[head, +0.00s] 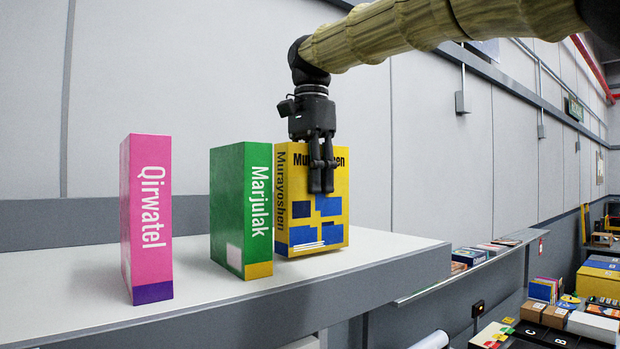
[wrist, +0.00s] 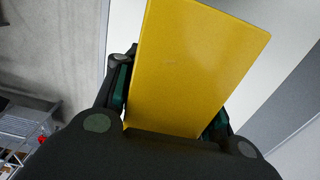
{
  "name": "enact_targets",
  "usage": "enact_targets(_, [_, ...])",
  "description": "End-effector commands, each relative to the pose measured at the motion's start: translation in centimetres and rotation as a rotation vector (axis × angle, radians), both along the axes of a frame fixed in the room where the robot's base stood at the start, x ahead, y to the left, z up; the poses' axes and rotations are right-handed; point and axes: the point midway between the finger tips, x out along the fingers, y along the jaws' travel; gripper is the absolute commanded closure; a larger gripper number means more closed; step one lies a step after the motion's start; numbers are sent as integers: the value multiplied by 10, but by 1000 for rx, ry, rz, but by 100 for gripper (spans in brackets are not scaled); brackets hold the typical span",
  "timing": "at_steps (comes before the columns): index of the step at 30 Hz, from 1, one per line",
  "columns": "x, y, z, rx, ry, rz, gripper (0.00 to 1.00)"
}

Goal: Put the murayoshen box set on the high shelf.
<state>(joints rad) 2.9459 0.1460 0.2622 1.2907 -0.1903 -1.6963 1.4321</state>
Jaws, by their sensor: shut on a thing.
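The Murayoshen box set (head: 318,235) is yellow with blue blocks and dark lettering. It stands upright at the right of the white high shelf (head: 375,247), beside the green box. My gripper (head: 321,190) is shut on it from above, with the fingers over its upper front. I cannot tell whether its base touches the shelf top. In the wrist view the plain yellow top of the box set (wrist: 195,60) fills the space between the fingers, which hide part of its sides.
A green Marjulak box (head: 242,210) stands just left of the box set, and a pink Qirwatel box (head: 147,220) farther left. Shelf top is clear between them and to the right. A lower ledge (head: 465,268) with flat items and several boxes (head: 555,318) lie below right.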

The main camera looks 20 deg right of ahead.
Motion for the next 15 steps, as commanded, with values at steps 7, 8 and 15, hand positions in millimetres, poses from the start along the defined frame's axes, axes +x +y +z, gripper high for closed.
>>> enact_targets(7, [-1, 0, -6, 1, -3, 0, 97])
enact_targets(8, [-1, 0, -7, 1, -3, 0, 97])
enact_targets(15, [-1, 0, -9, 1, -2, 0, 97])
